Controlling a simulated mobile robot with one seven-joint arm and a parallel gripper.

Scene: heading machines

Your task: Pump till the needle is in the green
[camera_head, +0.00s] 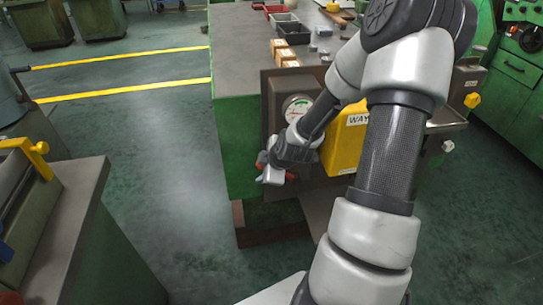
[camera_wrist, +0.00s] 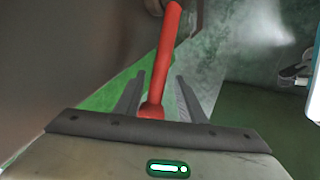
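A round gauge (camera_head: 296,108) with a white face and a green arc sits on a dark panel on the side of the green machine. Its needle is too small to read. A red lever (camera_wrist: 166,50) runs between the two fingers of my gripper (camera_wrist: 160,76) in the wrist view. A gap shows on each side of the lever, so my gripper is open around it. In the head view my gripper (camera_head: 270,174) is low in front of the panel, below the gauge, with bits of red lever (camera_head: 291,175) beside it.
A yellow box (camera_head: 346,142) marked "WAY..." is mounted right of the gauge, partly behind my arm. The machine's grey top (camera_head: 236,50) carries trays and small blocks. A bench (camera_head: 75,215) stands at the lower left. Green floor (camera_head: 150,130) with yellow lines lies open between.

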